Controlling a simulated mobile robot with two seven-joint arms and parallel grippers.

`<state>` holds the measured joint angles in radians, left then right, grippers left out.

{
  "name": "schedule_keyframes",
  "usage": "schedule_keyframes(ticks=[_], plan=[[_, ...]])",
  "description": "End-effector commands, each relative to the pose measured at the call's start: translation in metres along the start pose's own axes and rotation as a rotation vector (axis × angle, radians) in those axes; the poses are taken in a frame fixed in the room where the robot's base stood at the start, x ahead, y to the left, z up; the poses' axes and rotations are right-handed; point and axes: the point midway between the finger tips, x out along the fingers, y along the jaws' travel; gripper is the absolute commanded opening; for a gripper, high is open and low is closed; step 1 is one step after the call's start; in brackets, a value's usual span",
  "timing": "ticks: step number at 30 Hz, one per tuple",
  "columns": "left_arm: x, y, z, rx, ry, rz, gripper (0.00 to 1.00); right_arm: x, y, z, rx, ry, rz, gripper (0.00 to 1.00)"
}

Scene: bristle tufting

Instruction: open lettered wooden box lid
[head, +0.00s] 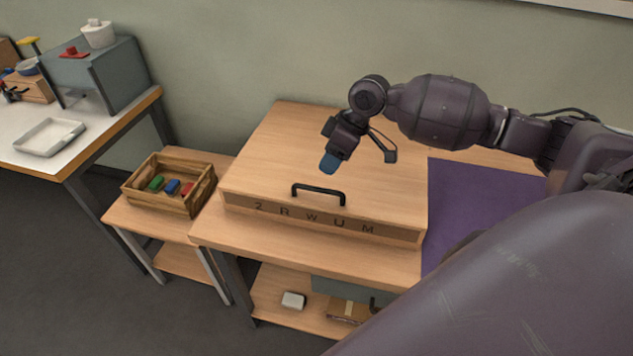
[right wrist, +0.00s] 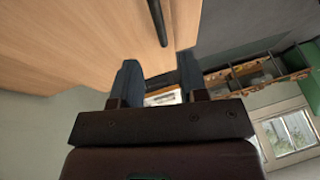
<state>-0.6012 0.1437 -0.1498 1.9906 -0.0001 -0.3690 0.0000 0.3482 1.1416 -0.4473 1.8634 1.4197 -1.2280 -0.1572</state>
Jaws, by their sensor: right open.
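The wooden box (head: 290,135) sits on the wooden table with its lid down flat. Its dark front strip (head: 320,222) bears the letters "2 R W U M". A black bar handle (head: 318,190) is fixed near the front edge of the lid. My right gripper (head: 328,164) is over the lid, above and just behind the handle, and apart from it. In the right wrist view its two fingers (right wrist: 158,82) are spread with nothing between them, and the black handle (right wrist: 157,22) shows beyond them. My left gripper is not in view.
A wooden crate (head: 136,187) with coloured blocks stands on a low table at left. A purple mat (head: 470,205) lies right of the box. A white-topped table (head: 95,125) with a tray stands far left. A wall is behind the box.

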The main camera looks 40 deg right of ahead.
Motion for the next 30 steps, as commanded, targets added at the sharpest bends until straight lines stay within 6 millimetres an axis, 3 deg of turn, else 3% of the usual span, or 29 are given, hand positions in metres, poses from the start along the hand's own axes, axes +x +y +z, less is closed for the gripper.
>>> schedule_keyframes(ticks=[6,12,26,30], plan=[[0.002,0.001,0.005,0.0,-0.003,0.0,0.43,0.04,0.0,0.0,0.002,0.0,-0.002,0.4],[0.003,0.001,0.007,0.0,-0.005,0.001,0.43,0.065,0.001,0.0,0.001,0.001,0.001,0.4],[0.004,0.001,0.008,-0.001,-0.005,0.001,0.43,0.075,0.001,0.0,0.0,0.001,0.002,0.4],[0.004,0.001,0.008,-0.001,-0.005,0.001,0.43,0.075,0.001,0.0,0.0,0.001,0.002,0.22]])
